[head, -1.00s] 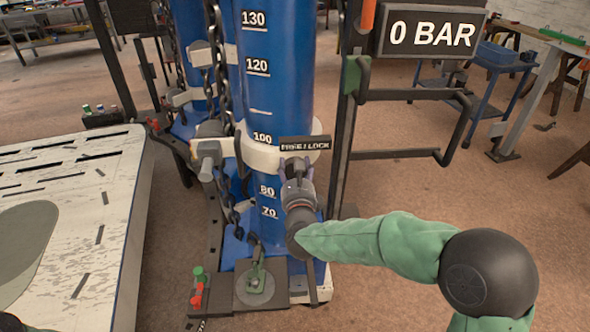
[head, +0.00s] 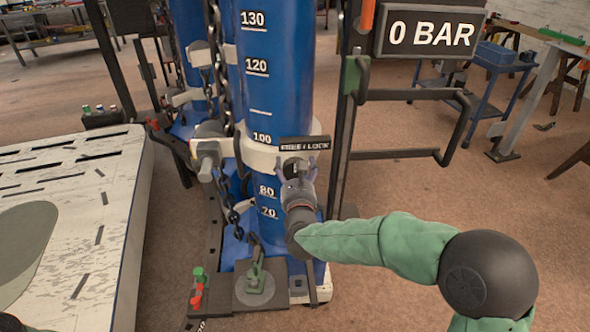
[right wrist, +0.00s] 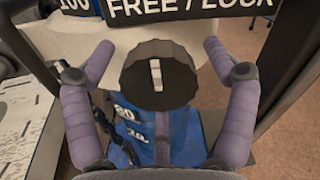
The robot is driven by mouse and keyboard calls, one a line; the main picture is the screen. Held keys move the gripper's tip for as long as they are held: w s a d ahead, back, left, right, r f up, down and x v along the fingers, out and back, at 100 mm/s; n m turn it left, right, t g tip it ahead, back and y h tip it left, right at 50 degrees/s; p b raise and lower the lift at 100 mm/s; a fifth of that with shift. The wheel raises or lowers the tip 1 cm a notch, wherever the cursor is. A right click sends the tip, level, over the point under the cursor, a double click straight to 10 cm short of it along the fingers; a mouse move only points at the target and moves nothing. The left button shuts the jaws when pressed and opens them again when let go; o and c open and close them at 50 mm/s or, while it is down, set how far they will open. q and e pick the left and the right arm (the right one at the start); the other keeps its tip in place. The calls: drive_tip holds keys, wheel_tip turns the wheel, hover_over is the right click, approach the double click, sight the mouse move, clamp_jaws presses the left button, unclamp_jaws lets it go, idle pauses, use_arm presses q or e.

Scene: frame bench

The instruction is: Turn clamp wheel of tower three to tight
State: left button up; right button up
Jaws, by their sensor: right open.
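The clamp wheel (right wrist: 160,75) is a dark, ribbed knob with a white bar standing nearly upright on its face. It sits below the FREE / LOCK plate (head: 305,144) on the white collar (head: 262,156) of the front blue tower (head: 275,70). In the head view my gripper mostly hides it. My right gripper (head: 297,168) is open in front of the wheel. In the right wrist view its purple fingers (right wrist: 159,78) stand on either side of the wheel, with visible gaps. No number on the tower is readable as three. My left gripper is out of view.
A 0 BAR display (head: 432,31) and a black handle frame (head: 450,96) stand right of the tower. Chains (head: 220,110) hang on its left. A pale slotted table (head: 75,190) is at left. A plate with a green toggle clamp (head: 257,282) lies at the tower's foot.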

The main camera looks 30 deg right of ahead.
drive_tip(key=shift+a, duration=0.1)
drive_tip(key=v, duration=1.2)
drive_tip(key=shift+f, duration=0.1)
drive_tip(key=w+a+f+n+g+y+p, duration=0.25)
drive_tip(key=a+f+n+y, duration=0.2)
drive_tip(key=f+n, duration=0.55)
drive_tip(key=w+a+f+n+g+y+p, duration=0.1)
drive_tip(key=a+f+n+g+y+p, duration=0.25)
drive_tip(key=f+n, duration=0.65)
drive_tip(key=s+a+f+n+g+y, duration=0.1)
drive_tip(key=s+a+f+n+g, duration=0.2)
drive_tip(key=s+f, duration=0.3)
drive_tip(key=s+a+f+n+g+y+p, duration=0.1)
drive_tip(key=s+a+f+n+g, duration=0.2)
drive_tip(key=s+f+n, duration=0.2)
drive_tip(key=s+a+f+n+g+y, duration=0.1)
drive_tip(key=s+a+f+n+g, duration=0.2)
drive_tip(key=s+f+n, duration=0.2)
wheel_tip(320, 180, down, 3)
drive_tip(key=shift+s+a+r+g+y, duration=0.1)
drive_tip(key=shift+s+a+g+y, duration=0.3)
drive_tip(key=shift+s, duration=0.4)
